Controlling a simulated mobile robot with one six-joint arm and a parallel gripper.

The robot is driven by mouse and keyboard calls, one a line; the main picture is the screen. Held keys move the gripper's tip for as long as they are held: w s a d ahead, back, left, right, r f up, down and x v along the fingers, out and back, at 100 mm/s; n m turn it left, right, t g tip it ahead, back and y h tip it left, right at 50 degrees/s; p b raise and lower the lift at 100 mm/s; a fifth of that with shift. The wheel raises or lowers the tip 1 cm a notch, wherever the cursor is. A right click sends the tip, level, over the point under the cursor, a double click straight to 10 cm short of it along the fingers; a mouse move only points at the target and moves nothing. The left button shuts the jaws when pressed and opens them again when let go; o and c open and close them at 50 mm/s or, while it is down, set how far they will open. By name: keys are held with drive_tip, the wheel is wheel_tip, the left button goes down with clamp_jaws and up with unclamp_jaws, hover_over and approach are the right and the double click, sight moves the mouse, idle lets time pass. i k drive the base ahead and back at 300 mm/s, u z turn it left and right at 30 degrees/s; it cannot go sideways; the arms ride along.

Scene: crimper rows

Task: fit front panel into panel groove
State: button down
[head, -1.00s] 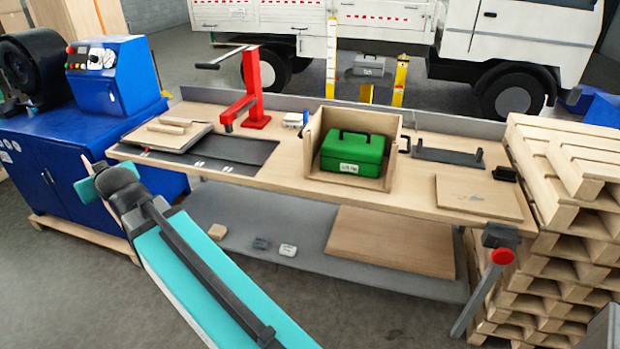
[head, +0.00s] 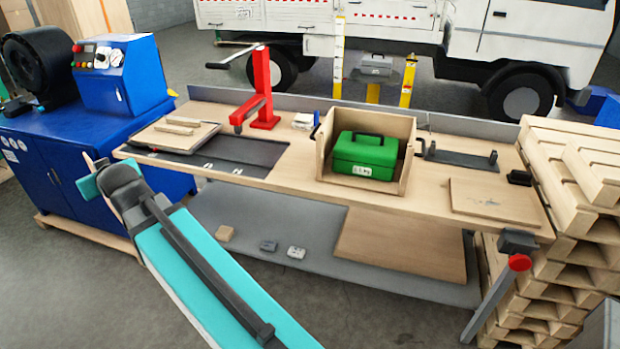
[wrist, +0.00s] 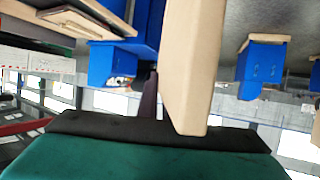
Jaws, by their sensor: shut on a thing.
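A pale wooden panel (wrist: 188,65) is seen nearly edge-on in the wrist view, and my gripper (wrist: 152,100) is shut on it. In the head view my arm reaches up at the left, in front of the bench. Only a thin pale edge of the panel (head: 90,160) shows there, and the fingers are hidden behind my wrist. The open-fronted wooden box (head: 408,160) stands on the bench to the right, well apart from the panel. A green toolbox (head: 365,154) sits inside it. I cannot make out the groove at its front.
The workbench (head: 290,175) carries a red press (head: 264,100), a dark mat with boards at the left, and a flat board (head: 495,200) at the right. A blue cabinet (head: 65,170) stands left, stacked pallets (head: 570,190) right. A red-knobbed vise handle (head: 519,262) juts from the bench front.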

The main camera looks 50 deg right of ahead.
sight(359, 184)
drive_tip(key=i, duration=0.85)
drive_tip(key=z, duration=0.05)
